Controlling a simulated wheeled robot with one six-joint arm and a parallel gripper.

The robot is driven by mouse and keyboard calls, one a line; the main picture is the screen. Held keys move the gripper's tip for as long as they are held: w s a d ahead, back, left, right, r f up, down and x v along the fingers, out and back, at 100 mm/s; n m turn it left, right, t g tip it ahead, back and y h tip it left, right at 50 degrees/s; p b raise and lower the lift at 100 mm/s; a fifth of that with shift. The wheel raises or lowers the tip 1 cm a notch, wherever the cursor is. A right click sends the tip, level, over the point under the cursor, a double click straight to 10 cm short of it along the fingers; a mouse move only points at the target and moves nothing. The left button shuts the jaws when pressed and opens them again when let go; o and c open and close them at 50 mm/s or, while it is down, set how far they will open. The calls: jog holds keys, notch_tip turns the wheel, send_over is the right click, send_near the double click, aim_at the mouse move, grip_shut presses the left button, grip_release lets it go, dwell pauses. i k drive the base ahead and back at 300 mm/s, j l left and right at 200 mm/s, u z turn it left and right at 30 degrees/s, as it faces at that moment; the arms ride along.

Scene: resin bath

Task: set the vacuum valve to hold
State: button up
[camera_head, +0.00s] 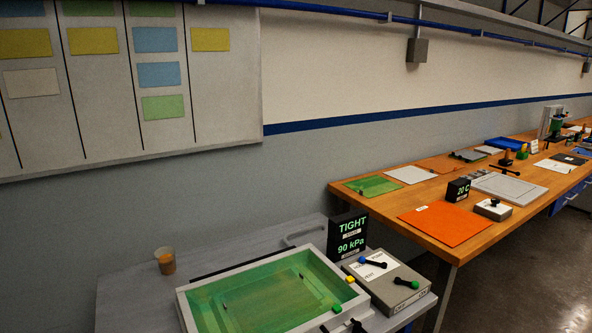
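A grey control box (391,286) stands on the grey bench at the lower middle, right of the green-lined bath. On its top, a black lever with a blue tip (372,262) lies over a white label plate (369,272). The plate's lettering is too small to read surely; one word looks like VENT. A second black lever with a green tip (406,283) sits to its right, by small lettering on the box front. I cannot tell from lettering which lever is the vacuum valve. A black display (348,235) behind the box reads TIGHT and 90 kPa. My gripper is not in view.
The bath (191,306) has a pale rim with yellow, green and black clips. A cup (166,261) stands at the bench's left. A wooden bench (405,189) on the right holds an orange sheet (446,223), a 20 C display (458,190) and tools. Floor shows at lower right.

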aim_at(361, 260)
jog(key=k, duration=0.25)
jog(key=i+l+z, duration=0.1)
jog(key=i, duration=0.45)
jog(key=i+l+z, duration=0.1)
jog(key=i, duration=0.45)
